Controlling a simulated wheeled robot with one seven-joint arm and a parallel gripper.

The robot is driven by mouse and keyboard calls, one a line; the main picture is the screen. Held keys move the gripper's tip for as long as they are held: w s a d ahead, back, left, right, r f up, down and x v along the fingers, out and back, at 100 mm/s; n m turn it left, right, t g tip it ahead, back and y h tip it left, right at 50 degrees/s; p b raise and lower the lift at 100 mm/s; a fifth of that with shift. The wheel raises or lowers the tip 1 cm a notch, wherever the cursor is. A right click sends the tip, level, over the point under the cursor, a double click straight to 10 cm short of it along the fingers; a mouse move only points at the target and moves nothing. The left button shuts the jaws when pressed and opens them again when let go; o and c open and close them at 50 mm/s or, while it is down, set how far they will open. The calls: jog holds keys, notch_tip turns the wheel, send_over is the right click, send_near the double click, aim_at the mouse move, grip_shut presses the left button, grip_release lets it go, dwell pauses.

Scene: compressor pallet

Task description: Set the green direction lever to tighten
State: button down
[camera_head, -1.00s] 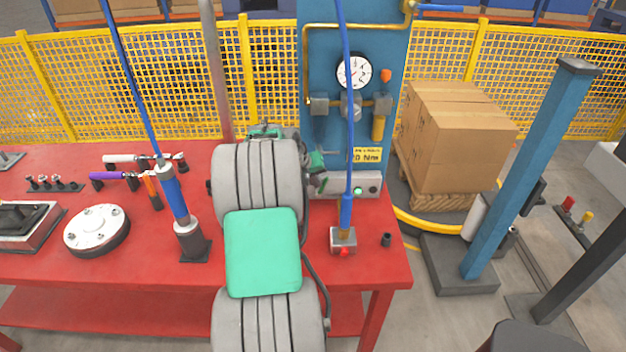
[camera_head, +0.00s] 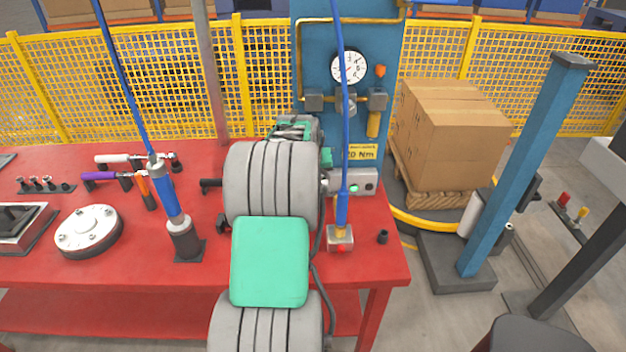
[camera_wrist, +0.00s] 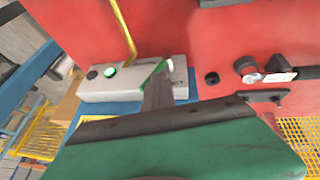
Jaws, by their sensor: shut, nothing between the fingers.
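A grey control box (camera_head: 364,184) with a lit green button (camera_head: 354,188) and a dark knob stands on the bench at the foot of the blue panel. It also shows in the wrist view (camera_wrist: 100,90). My gripper (camera_wrist: 156,84) is shut and empty, with its grey fingers over one end of this box. A thin green strip (camera_wrist: 151,73) shows right at the fingertips; it may be the direction lever, but its setting and whether I touch it cannot be told. In the head view my arm hides that end of the box.
A blue tool (camera_head: 168,195) on a hose stands left of my arm, and another (camera_head: 342,208) stands in a small holder close to its right. The blue panel (camera_head: 311,60) with a gauge rises behind. Flanged disc (camera_head: 88,231) and torque wrenches lie left on the red bench (camera_head: 60,270).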

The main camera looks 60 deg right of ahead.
jog(key=shift+s+d+f+b, duration=0.4)
jog(key=shift+s+f+b, duration=0.15)
jog(key=shift+s+b, duration=0.25)
jog(key=shift+s+d+f+b, duration=0.45)
jog(key=shift+s+f+b, duration=0.1)
jog(key=shift+s+b, duration=0.25)
jog(key=shift+s+d+f+b, duration=0.4)
jog(key=shift+s+f+b, duration=0.2)
jog(key=shift+s, duration=0.25)
jog(key=shift+r, duration=0.4)
jog(key=s+a+r+p, duration=0.1)
jog(key=s+r, duration=0.6)
jog(key=r, duration=0.2)
jog(key=shift+s+a+r, duration=0.25)
jog(key=shift+s+a, duration=0.1)
jog(key=shift+s, duration=0.05)
